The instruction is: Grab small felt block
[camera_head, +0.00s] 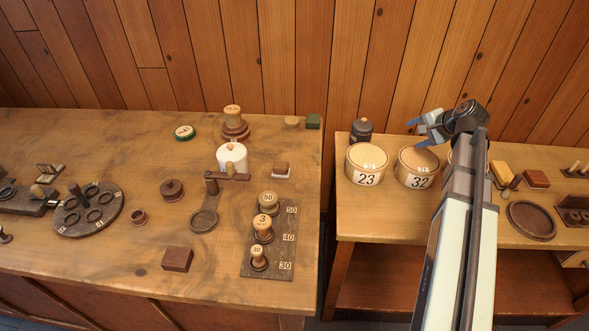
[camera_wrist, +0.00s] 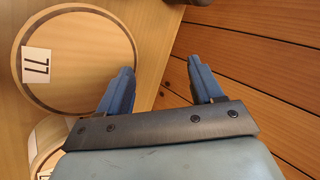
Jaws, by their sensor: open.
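My gripper (camera_head: 419,131) is raised over the back of the right-hand table, its blue fingers pointing left. In the wrist view the two fingers (camera_wrist: 162,72) are spread apart with nothing between them. I cannot tell for certain which piece is the small felt block. A small brown block with a white lower layer (camera_head: 281,170) lies on the left table behind the numbered spools. A small dark green block (camera_head: 313,121) lies at that table's back right corner. Both are well to the left of my gripper, and neither shows in the wrist view.
Pots labelled 23 (camera_head: 367,163) and 32 (camera_head: 416,168) and a dark jar (camera_head: 361,130) stand near my gripper. A labelled round pot (camera_wrist: 78,60) fills the wrist view's left. A gap separates the tables. The spool board (camera_head: 247,262) is at the left table's right.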

